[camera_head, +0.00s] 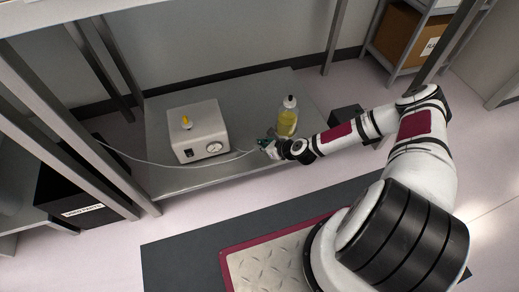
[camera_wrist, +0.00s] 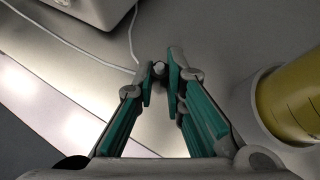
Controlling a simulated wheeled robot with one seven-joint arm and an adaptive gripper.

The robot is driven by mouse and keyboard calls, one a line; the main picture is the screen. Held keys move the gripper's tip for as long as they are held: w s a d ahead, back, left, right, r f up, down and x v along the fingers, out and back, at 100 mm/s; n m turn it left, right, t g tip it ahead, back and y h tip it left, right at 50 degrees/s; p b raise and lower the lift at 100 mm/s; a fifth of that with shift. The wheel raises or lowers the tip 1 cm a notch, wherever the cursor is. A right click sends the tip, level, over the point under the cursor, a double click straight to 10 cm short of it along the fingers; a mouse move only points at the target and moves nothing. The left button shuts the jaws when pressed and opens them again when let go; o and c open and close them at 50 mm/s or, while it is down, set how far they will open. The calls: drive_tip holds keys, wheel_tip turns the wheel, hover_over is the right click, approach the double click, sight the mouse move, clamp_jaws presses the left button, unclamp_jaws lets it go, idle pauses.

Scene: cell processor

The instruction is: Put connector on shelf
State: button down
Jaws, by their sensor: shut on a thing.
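The connector (camera_wrist: 159,68) is a small grey-white piece on the end of a thin tube. It sits between the green-padded fingertips of my gripper (camera_wrist: 160,77), which is shut on it. In the head view my gripper (camera_head: 266,145) is over the front right part of the grey metal shelf (camera_head: 255,90), left of the bottle. The connector itself is too small to make out there. A white tube (camera_head: 225,160) runs from the gripper leftward past the box. I cannot tell whether the connector touches the shelf.
A white box (camera_head: 200,118) with a gauge and a yellow knob stands on the shelf at left. A bottle with yellow liquid (camera_head: 288,118) stands close to my gripper; its side shows at right in the wrist view (camera_wrist: 290,100). Metal posts (camera_head: 100,75) rise at the left.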

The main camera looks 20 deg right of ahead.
drive_tip(key=shift+w+a+f, duration=0.1)
drive_tip(key=shift+w, duration=0.6)
drive_tip(key=shift+f+b, duration=1.2)
drive_tip(key=shift+f, duration=0.5)
drive_tip(key=shift+f, duration=0.15)
drive_tip(key=c, duration=1.7)
unclamp_jaws()
drive_tip(key=shift+o, duration=0.2)
drive_tip(key=p+v, duration=0.4)
drive_tip(key=v, duration=0.8)
